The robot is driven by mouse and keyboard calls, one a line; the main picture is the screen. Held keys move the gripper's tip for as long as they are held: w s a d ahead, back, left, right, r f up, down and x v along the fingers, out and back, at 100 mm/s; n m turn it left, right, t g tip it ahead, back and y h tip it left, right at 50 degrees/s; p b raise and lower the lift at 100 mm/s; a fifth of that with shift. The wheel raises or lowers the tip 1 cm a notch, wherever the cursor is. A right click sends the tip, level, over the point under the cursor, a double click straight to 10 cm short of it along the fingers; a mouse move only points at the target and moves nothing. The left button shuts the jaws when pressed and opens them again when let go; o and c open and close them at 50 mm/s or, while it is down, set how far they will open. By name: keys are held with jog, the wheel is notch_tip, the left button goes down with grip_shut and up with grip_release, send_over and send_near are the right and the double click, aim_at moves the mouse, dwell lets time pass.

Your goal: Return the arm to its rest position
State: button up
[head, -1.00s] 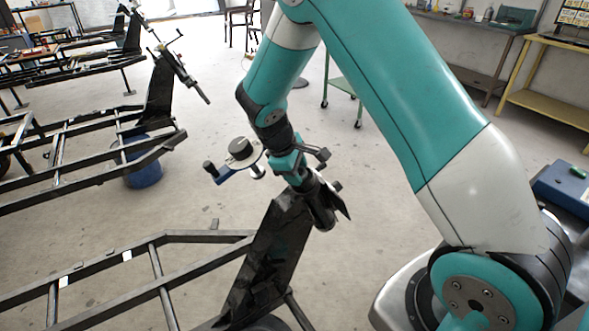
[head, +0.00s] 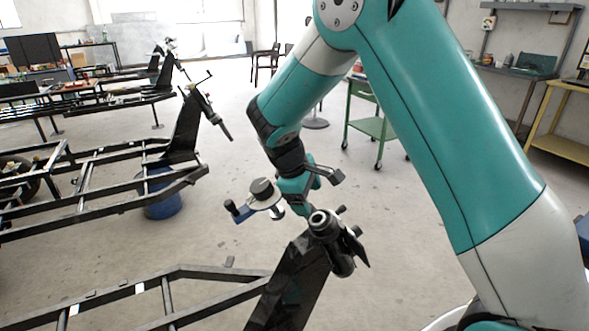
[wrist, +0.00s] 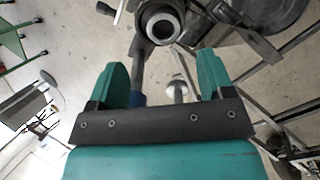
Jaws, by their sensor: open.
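My arm reaches down from the top of the head view, bent at the elbow, with its end low over a black chassis frame. My gripper (wrist: 163,68) shows in the wrist view with its two teal fingers apart and nothing between the pads. In the head view the gripper is small and partly hidden near the dark upright plate (head: 292,285). A black cylindrical part with a round open end (head: 341,247) sits at the top of that plate. The wrist view shows this round end (wrist: 160,25) just beyond the fingertips, apart from them.
More black chassis frames (head: 95,200) stand at the left, with a blue drum (head: 161,196) under one. A green trolley (head: 374,126) stands behind my arm. A yellow bench (head: 558,148) is at the right. The floor between is open.

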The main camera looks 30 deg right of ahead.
jog(key=v, duration=1)
jog(key=shift+r, duration=0.35)
jog(key=s+a+r+y, duration=0.2)
jog(key=s+a+y, duration=0.2)
jog(key=s, duration=0.9)
jog(key=s+a+r+y, duration=0.2)
jog(key=s+a+y, duration=0.2)
jog(key=s+a, duration=0.4)
jog(key=s, duration=0.6)
jog(key=shift+m+y, duration=0.3)
jog(key=shift+y, duration=0.1)
